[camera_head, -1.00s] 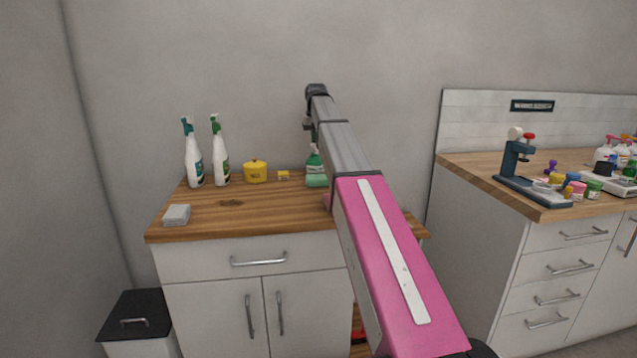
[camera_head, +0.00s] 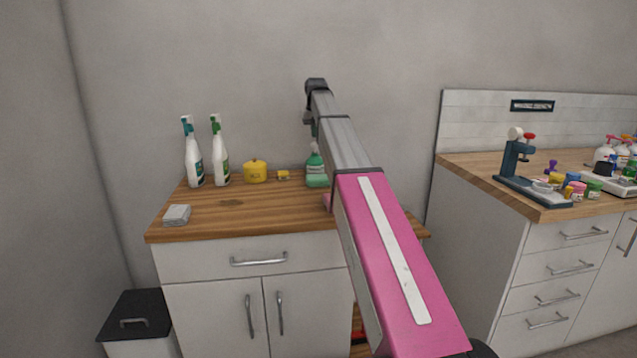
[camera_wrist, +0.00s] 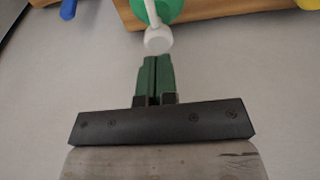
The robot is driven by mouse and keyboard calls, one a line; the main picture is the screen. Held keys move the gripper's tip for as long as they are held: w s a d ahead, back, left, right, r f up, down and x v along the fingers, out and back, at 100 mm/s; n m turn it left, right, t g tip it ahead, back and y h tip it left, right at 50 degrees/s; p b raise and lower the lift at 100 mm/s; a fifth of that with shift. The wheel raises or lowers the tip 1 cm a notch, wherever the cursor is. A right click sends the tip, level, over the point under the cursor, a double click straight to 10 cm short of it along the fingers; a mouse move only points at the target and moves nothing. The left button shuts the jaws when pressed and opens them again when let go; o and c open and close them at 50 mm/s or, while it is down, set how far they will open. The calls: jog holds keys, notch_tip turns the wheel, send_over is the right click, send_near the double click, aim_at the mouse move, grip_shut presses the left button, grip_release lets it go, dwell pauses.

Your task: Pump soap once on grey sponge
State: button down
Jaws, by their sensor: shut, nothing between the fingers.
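The grey sponge (camera_head: 177,215) lies at the front left of the wooden counter. The green soap bottle (camera_head: 314,167) stands at the back right of the counter, its upper part partly hidden by my arm. The wrist view shows a round green top (camera_wrist: 172,10) with a white nozzle (camera_wrist: 158,39), apparently the soap pump. My gripper (camera_wrist: 153,62) has green fingers shut together, empty, with their tips just by the nozzle's end. I cannot tell whether they touch it. In the head view the fingers are mostly hidden behind my arm.
A green sponge (camera_head: 317,181) lies in front of the bottle, and a pink item (camera_head: 327,201) is partly hidden by my arm. Two spray bottles (camera_head: 220,158), a yellow pot (camera_head: 255,171) and a small yellow item (camera_head: 283,175) stand at the back. The counter's front middle is clear.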

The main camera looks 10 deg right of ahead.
jog(key=shift+r, duration=0.1)
notch_tip(320, 180, up, 6)
jog(key=shift+f, duration=0.1)
dwell(0.5)
